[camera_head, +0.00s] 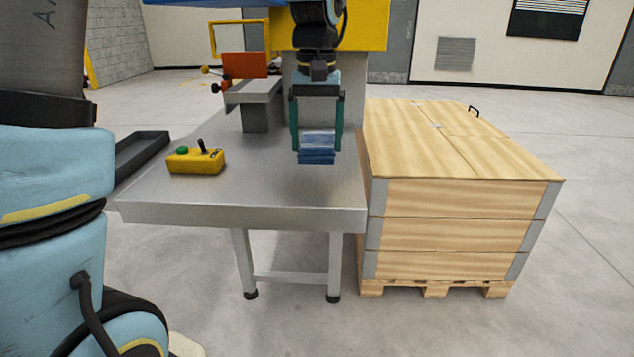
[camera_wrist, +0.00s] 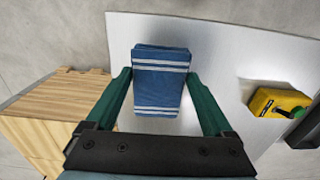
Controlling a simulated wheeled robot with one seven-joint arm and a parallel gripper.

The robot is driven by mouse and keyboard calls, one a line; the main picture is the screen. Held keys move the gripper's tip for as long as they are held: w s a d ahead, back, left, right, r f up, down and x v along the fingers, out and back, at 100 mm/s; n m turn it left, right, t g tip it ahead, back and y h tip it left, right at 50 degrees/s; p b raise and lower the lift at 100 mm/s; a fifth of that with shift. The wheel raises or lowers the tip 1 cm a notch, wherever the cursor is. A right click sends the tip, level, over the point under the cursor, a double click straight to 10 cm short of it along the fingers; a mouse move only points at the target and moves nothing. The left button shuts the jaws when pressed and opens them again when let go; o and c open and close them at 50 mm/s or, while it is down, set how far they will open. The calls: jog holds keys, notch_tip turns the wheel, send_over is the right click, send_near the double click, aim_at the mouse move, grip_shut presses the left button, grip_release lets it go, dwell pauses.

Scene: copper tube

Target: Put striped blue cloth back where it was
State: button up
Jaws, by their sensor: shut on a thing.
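The striped blue cloth (camera_head: 317,146) is a folded blue bundle with white stripes. My gripper (camera_head: 317,147) is shut on it, with one green finger on each side. In the wrist view the cloth (camera_wrist: 160,82) lies between the two green fingers of my gripper (camera_wrist: 160,88), over the metal table. In the head view the cloth is over the right part of the metal table (camera_head: 240,214). I cannot tell whether its underside touches the tabletop.
A yellow control box (camera_head: 195,160) with a green button and a black lever stands on the table's left part. A grey machine with an orange plate (camera_head: 245,65) stands at the back. A wooden crate (camera_head: 455,200) stands right beside the table. The table's front middle is clear.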

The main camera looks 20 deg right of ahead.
aim_at(317, 141)
notch_tip(317, 141, down, 7)
jog(key=shift+f+p, duration=0.2)
jog(key=shift+p, duration=0.4)
jog(key=shift+f, duration=0.15)
jog(key=o, duration=0.9)
notch_tip(317, 141, up, 12)
jog(key=shift+f+b, duration=0.15)
jog(key=shift+b, duration=0.65)
jog(key=shift+r, duration=0.35)
